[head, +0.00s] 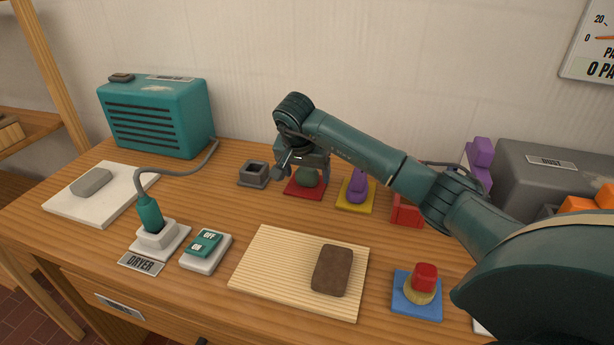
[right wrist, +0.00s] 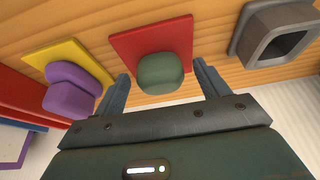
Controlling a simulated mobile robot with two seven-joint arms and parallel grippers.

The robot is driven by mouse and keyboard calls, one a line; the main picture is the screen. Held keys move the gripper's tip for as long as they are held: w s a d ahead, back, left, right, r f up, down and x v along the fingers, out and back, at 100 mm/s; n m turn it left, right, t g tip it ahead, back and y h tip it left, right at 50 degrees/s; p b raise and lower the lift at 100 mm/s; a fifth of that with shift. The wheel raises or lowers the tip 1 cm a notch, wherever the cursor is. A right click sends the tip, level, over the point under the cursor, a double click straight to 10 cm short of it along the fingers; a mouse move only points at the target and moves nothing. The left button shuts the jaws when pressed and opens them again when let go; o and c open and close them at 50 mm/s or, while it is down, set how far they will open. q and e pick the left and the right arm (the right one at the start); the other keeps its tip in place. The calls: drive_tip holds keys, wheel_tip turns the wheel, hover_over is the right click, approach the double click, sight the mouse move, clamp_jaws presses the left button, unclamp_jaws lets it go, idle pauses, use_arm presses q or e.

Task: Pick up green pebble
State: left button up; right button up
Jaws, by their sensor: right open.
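The green pebble (head: 307,177) sits on a red square mat (head: 293,191) toward the back of the wooden table. In the right wrist view the pebble (right wrist: 160,74) lies between the two fingers, on the red mat (right wrist: 125,45). My right gripper (head: 305,170) is over the red mat. In the right wrist view my right gripper (right wrist: 162,85) is open, with one finger on each side of the pebble and visible gaps between. The gripper partly hides the pebble in the head view. My left gripper is not in view.
A yellow mat with a purple piece (head: 357,189) stands close right of the red mat. A grey square holder (head: 254,174) stands close left. A ribbed board with a brown block (head: 333,270) lies in front. A teal dryer box (head: 157,117) stands at back left.

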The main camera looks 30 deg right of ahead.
sight(306, 170)
drive_tip(key=shift+c, duration=0.2)
drive_tip(key=c, duration=1.1)
drive_tip(key=shift+r, duration=0.1)
wheel_tip(306, 170, up, 10)
drive_tip(key=shift+f+p, duration=0.1)
drive_tip(key=shift+p, duration=0.25)
